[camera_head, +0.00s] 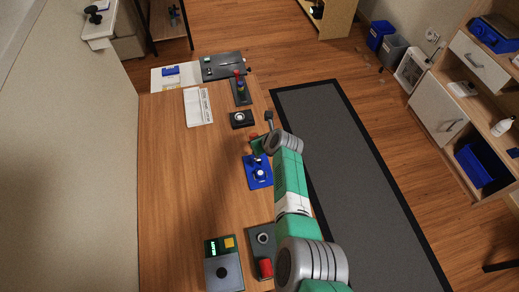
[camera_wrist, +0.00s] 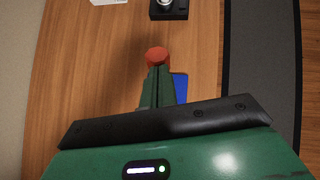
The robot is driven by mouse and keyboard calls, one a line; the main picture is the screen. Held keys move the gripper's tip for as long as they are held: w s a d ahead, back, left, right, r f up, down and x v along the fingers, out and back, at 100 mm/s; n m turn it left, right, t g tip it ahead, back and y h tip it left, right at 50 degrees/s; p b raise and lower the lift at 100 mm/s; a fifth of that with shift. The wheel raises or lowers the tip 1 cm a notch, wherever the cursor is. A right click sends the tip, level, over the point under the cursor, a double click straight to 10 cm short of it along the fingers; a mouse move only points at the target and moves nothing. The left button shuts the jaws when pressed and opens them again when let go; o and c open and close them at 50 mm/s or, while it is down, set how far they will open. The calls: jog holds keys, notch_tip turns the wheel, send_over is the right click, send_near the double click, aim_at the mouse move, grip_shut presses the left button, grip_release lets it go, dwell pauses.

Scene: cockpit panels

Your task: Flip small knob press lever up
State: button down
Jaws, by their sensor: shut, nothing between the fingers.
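My gripper (camera_wrist: 157,76) is shut and empty, its green fingers together, over the blue panel. In the head view my gripper (camera_head: 258,144) is partly hidden by my own wrist. A round red knob (camera_wrist: 156,55) shows right at the fingertips in the wrist view; I cannot tell whether they touch. A small red spot shows beside the fingers in the head view too. The blue panel (camera_head: 258,184) carries small upright parts with a pale knob (camera_head: 260,173). In the wrist view only a corner of the blue panel (camera_wrist: 180,88) shows beside the fingers. I cannot tell which part is the lever.
A dark box with a round knob (camera_head: 241,119) stands beyond the blue panel, with a red-topped post unit (camera_head: 240,88) farther back. A white slotted panel (camera_head: 198,107) lies to the left. A grey display box (camera_head: 224,264) is at the front. The table's middle left is bare.

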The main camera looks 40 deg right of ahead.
jog(key=shift+w+d+f+b, duration=0.3)
jog(key=shift+w+b, duration=0.2)
jog(key=shift+b, duration=0.35)
jog(key=shift+f, duration=0.15)
jog(key=s+r+p, duration=0.6)
jog(key=r+p, duration=0.3)
jog(key=r, duration=0.3)
jog(key=shift+s+p, duration=0.15)
jog(key=shift+p, duration=0.2)
jog(key=shift+r, duration=0.1)
